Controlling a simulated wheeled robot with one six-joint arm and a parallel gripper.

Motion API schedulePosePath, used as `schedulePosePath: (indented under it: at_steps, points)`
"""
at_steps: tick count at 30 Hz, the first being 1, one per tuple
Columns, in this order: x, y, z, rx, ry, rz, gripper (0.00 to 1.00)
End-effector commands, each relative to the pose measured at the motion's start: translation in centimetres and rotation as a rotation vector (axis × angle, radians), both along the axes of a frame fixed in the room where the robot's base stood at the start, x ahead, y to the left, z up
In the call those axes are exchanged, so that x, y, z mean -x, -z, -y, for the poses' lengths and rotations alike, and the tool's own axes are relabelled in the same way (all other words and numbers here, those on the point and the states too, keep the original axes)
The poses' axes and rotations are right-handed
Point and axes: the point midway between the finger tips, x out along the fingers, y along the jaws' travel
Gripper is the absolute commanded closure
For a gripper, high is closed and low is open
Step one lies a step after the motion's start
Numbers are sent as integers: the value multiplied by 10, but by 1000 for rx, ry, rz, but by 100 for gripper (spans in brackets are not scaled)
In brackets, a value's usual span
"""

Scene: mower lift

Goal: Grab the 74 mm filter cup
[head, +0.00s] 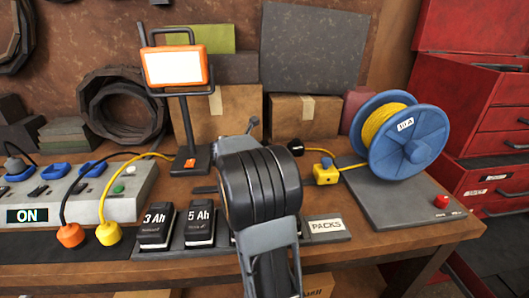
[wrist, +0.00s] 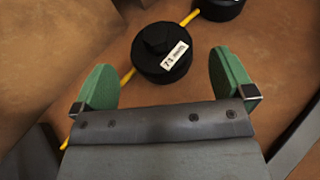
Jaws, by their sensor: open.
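In the wrist view, a black round stepped cup (wrist: 150,42) with a small white label lies ahead of my gripper (wrist: 160,65). The label seems to read "74 mm", but its print is small and tilted. My gripper is open, with one green pad on each side, left and right. The cup shows between and slightly beyond the pads, with a visible gap to each; I cannot tell the height difference. In the head view my arm blocks the middle of the bench, and neither the fingertips nor the labelled cup can be made out.
A second black round piece (wrist: 219,8) is near the labelled cup, and a yellow cord (wrist: 190,17) runs by both. On the bench are a blue cord reel (head: 405,140), a yellow block (head: 326,174), black battery packs (head: 200,223), a switch panel (head: 120,200) and a lamp (head: 176,66).

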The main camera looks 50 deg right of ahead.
Motion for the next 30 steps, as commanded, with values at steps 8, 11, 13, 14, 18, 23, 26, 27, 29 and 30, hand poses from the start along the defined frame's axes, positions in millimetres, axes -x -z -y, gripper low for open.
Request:
schedulePosePath:
  at_steps: [8,11,13,14,18,23,26,27,29,30]
  points:
    - [-4,10,22,-1,1,-2,0]
    - [-7,15,34,-2,-1,-2,0]
    - [-8,17,41,-1,0,-1,0]
    - [-9,18,43,-1,-1,-1,0]
    - [-10,20,49,-1,-4,-2,0]
    - [-10,20,49,-1,-4,0,0]
    - [-10,20,49,-1,-4,-1,4]
    - [-10,20,49,-1,-4,-1,8]
    - [-10,20,49,-1,-4,-1,13]
    - [-10,20,49,-1,-4,-1,17]
